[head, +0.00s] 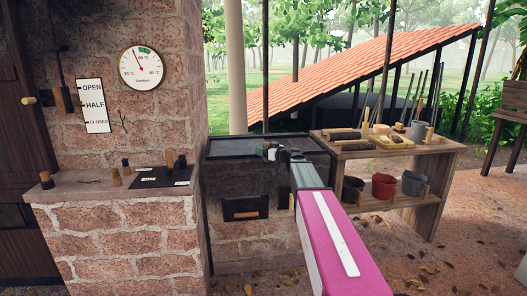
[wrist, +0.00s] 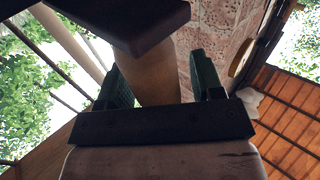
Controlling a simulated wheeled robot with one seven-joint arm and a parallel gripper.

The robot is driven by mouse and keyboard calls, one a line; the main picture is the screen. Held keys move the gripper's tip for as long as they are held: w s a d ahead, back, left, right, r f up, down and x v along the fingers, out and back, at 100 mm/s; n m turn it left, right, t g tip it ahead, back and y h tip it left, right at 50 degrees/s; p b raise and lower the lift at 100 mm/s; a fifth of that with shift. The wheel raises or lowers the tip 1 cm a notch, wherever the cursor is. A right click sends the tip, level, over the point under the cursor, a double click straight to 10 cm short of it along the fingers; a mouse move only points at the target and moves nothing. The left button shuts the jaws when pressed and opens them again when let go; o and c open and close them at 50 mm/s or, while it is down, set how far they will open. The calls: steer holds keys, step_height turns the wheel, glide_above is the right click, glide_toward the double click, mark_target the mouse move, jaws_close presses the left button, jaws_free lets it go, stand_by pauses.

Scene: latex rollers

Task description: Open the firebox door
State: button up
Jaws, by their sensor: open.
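The firebox door (head: 235,206) is a dark metal plate with a light wooden strip (head: 249,214) low on it. It sits in the brick front below the dark stove top (head: 230,148) and looks shut. My gripper (head: 270,152) is above and to the right of the door, near the stove top, at the end of my pink arm. In the wrist view my gripper (wrist: 158,75) has its two green fingers apart. A tan rounded thing (wrist: 158,82) shows between them, under a dark block (wrist: 135,22). I cannot tell what it is or whether the fingers touch it.
A brick ledge (head: 75,190) with several small pegs stands to the left, below a round gauge (head: 141,67) and an OPEN/HALF/CLOSED sign (head: 93,105). A wooden shelf (head: 445,160) with pots and tools stands to the right.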

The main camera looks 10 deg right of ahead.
jaws_close()
steer(key=d, duration=3)
jaws_free()
steer(key=shift+d, duration=0.1)
